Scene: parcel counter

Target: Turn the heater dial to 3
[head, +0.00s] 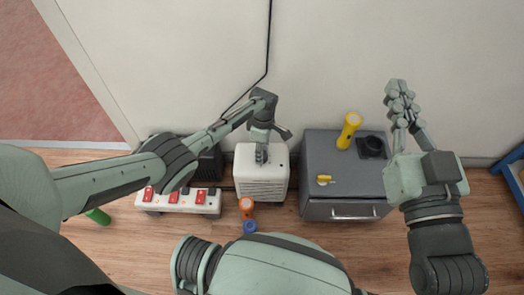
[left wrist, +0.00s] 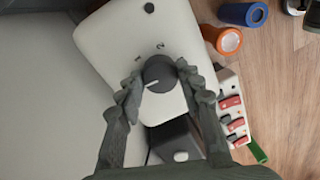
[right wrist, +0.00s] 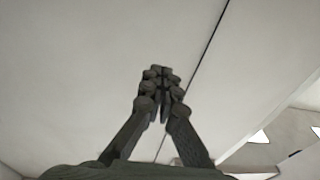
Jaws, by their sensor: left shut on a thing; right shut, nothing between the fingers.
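The heater (head: 262,190) is a white box with a slotted front, standing on the floor against the wall; its white top (left wrist: 120,35) also shows in the left wrist view. The heater dial (left wrist: 159,72) is a dark round knob with a white pointer line, slanting toward the lower left of that view. My left gripper (head: 262,155) comes down from above and is shut on the dial, one finger on each side; the gripper hides the dial in the head view. My right gripper (head: 397,88) is shut and empty, raised near the wall.
A grey drawer cabinet (head: 340,165) stands right of the heater, bearing a yellow flashlight (head: 349,130). A red-switched strip (head: 180,208) and a black box (left wrist: 178,140) are to the left. Orange (head: 246,204) and blue (head: 249,227) cylinders stand in front.

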